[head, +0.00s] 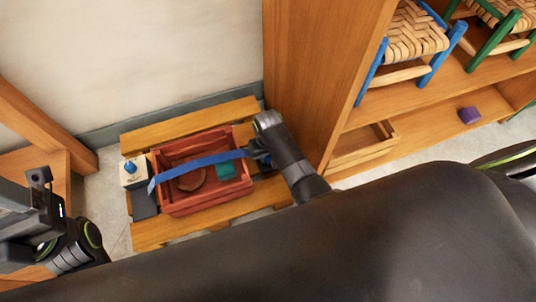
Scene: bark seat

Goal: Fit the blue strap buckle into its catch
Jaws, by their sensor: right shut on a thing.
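A blue strap (205,163) runs slantwise across the top of a red crate. My right gripper (256,155) is at the crate's right side, shut on the strap's right end. The buckle itself is hidden or too small to make out there. The strap's left end hangs by the crate's left wall, near a dark grey block (144,205). I cannot tell whether that block is the catch. My left arm shows at the lower left, but its fingertips cannot be made out.
The red crate (206,205) stands on a slatted wooden bench (150,236) and holds a brown round thing and a teal block (226,171). A white block with a blue knob (133,172) is at its left. A wooden shelf with woven stools (415,32) rises at the right.

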